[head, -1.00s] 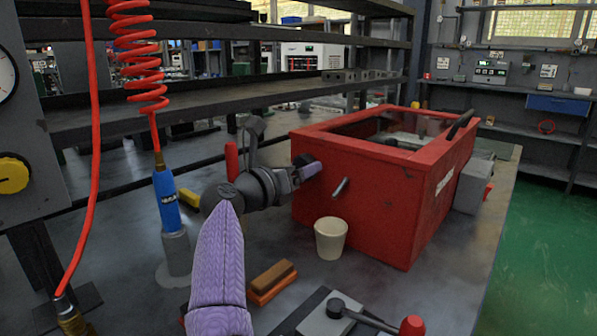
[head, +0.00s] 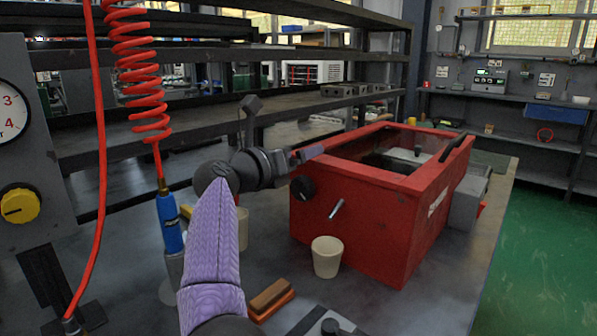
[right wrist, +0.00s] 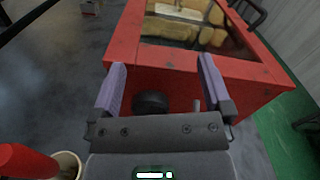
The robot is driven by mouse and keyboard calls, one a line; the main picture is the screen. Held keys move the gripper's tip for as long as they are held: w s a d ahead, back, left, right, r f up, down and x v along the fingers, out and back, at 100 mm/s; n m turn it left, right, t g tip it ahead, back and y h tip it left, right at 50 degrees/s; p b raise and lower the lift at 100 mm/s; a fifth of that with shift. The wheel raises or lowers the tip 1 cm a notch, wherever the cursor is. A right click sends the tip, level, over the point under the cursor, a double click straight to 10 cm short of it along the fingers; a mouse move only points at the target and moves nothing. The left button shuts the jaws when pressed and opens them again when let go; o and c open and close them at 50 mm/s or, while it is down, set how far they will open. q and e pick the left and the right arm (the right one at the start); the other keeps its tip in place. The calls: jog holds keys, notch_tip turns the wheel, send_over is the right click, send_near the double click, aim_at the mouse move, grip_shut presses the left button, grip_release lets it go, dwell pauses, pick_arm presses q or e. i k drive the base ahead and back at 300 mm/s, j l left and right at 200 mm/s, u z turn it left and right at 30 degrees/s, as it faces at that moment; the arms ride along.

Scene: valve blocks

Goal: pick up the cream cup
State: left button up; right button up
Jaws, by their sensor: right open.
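A cream cup (head: 327,258) stands upright on the bench in front of the red box. A second pale cup (head: 243,230) shows partly behind my right arm; a cup rim (right wrist: 68,164) at the lower left of the right wrist view appears to be this one. My right gripper (head: 308,154) is in the air at the box's near left corner, above and left of the front cup. In the right wrist view its purple fingers (right wrist: 160,75) are apart with nothing held between them. My left gripper is not in view.
The red box (head: 365,215) with a glass top, black knob and lever stands right behind the front cup. An orange-brown block (head: 270,298) lies in front. A blue air tool (head: 170,222) hangs at left on a red coiled hose (head: 138,70). A red cylinder (right wrist: 25,160) is near the second cup.

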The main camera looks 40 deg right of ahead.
aim_at(327, 251)
jog(key=k, duration=1.5)
